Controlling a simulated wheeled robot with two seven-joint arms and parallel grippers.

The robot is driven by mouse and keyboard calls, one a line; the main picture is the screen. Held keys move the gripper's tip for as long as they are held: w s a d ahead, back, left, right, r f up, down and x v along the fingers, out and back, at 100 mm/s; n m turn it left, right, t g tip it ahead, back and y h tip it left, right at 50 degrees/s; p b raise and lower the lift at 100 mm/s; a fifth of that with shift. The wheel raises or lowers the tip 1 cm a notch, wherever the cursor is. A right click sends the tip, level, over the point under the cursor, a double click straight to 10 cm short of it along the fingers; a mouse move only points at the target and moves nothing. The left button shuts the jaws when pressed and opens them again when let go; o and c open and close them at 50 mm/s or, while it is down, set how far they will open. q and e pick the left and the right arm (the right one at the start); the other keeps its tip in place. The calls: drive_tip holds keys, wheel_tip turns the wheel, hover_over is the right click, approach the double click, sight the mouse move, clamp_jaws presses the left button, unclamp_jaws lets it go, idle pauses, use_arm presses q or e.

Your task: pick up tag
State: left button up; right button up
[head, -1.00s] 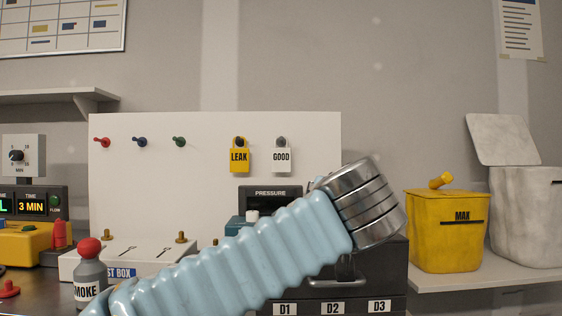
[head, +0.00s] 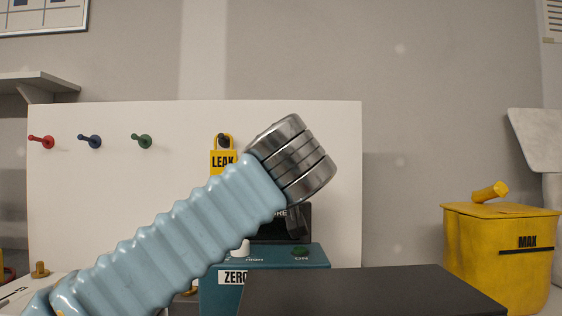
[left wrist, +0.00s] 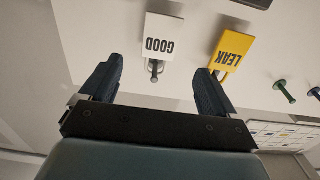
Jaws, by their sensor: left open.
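The yellow LEAK tag (head: 222,161) hangs on a peg of the white board, partly covered by my left arm in the head view. It also hangs at the upper right in the left wrist view (left wrist: 232,50). The white GOOD tag (left wrist: 163,40) hangs beside it, upside down in that view, and is hidden behind my left wrist in the head view. My left gripper (left wrist: 157,75) is open, its two dark fingers apart, with the GOOD tag and its peg ahead between them. Nothing is between the fingers. My right gripper is not in view.
Red (head: 42,142), blue (head: 90,142) and green (head: 142,141) pegs stick out of the white board (head: 65,205). A teal ZERO box (head: 315,258) and a dark surface (head: 375,290) lie below my wrist. A yellow MAX bin (head: 500,250) stands at the right.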

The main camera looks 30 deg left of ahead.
use_arm(q)
drive_tip(key=p+x, duration=0.2)
drive_tip(key=x, duration=0.6)
drive_tip(key=shift+w+a, duration=0.1)
drive_tip(key=shift+w, duration=0.15)
drive_tip(key=shift+c, duration=0.4)
drive_tip(key=c, duration=1)
drive_tip(key=shift+c, duration=0.2)
